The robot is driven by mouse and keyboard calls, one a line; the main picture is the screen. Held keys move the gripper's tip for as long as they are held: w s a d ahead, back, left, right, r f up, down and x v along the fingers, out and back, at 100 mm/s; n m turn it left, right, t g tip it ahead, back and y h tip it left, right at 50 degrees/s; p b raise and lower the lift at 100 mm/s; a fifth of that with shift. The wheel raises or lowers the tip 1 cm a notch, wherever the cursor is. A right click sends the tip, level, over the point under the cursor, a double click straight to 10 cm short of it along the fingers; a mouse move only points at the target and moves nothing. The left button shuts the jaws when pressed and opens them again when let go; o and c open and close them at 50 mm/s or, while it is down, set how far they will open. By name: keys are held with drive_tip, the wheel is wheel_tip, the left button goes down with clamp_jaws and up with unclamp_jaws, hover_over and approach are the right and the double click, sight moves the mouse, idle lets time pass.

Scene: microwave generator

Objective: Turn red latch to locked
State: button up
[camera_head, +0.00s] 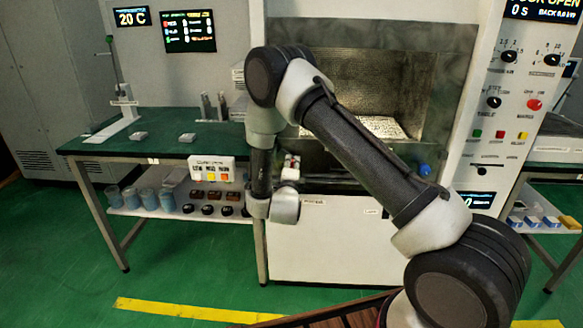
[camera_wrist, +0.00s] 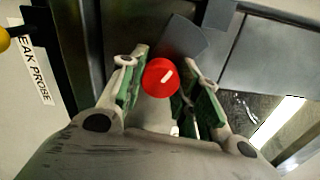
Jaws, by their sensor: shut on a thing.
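The red latch (camera_wrist: 161,77) shows in the wrist view as a round red knob with a short white mark, tilted in the picture. My gripper (camera_wrist: 163,88) has its green-padded fingers on both sides of it and is shut on it. A dark grey flap (camera_wrist: 183,38) lies just behind the knob. In the head view my gripper (camera_head: 290,168) is small and partly hidden by my arm, at the lower left of the chamber opening. The latch cannot be made out clearly there.
The metal-lined chamber (camera_head: 375,85) stands open behind my arm. A display at top right reads "OPEN". A blue knob (camera_head: 425,170) is at the opening's lower right. A green-topped table (camera_head: 165,140) stands left. In the wrist view, a leak probe label (camera_wrist: 36,65) is at left.

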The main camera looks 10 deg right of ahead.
drive_tip(key=shift+f, duration=0.1)
idle(0.4)
drive_tip(key=o, duration=1)
drive_tip(key=shift+o, duration=0.2)
drive_tip(key=v, duration=1.2)
